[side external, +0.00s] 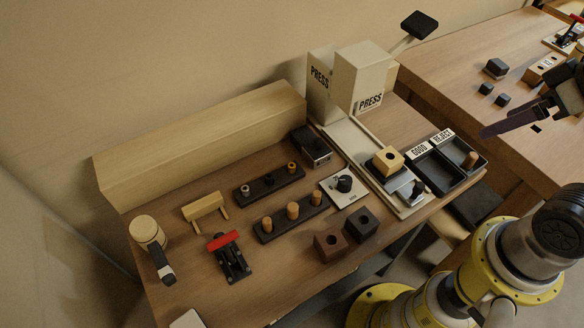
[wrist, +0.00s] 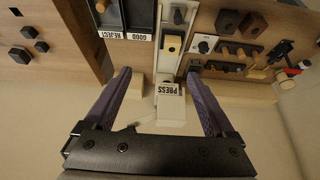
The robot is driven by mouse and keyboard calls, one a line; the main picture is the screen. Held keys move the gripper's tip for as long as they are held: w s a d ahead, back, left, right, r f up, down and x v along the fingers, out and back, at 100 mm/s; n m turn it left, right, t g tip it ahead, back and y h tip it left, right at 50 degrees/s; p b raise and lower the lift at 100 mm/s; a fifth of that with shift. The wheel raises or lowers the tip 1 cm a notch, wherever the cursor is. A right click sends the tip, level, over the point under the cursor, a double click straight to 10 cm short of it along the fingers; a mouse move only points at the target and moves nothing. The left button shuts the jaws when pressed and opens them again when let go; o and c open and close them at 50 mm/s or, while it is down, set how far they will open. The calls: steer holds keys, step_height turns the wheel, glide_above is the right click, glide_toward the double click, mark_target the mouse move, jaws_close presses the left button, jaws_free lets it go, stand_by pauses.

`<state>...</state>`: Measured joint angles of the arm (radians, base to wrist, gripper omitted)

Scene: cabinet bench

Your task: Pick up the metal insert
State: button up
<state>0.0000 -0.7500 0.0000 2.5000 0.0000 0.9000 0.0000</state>
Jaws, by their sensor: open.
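I cannot tell for sure which piece is the metal insert. Small ring-topped inserts sit in the rear dark rack (side external: 262,187), and thicker tan pegs (side external: 292,211) stand in the front dark rack (side external: 266,236). Both racks appear small at the upper right of the wrist view, the front one here (wrist: 236,50). My gripper (wrist: 158,73) is open and empty, its purple fingers wide apart. In the side view my gripper (side external: 510,122) is at the right edge, high and far from the racks, partly cut off by the frame.
The white press (side external: 360,78) stands behind a wooden block (side external: 388,160) on its slide. The GOOD/REJECT tray (side external: 458,180) holds a brown peg. A knob plate (side external: 344,187), dark blocks (side external: 331,243), a red-handled clamp (side external: 230,255) and a mallet (side external: 148,235) crowd the bench. A second table (side external: 450,65) stands at right.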

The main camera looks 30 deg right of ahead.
steer(key=c, duration=0.4)
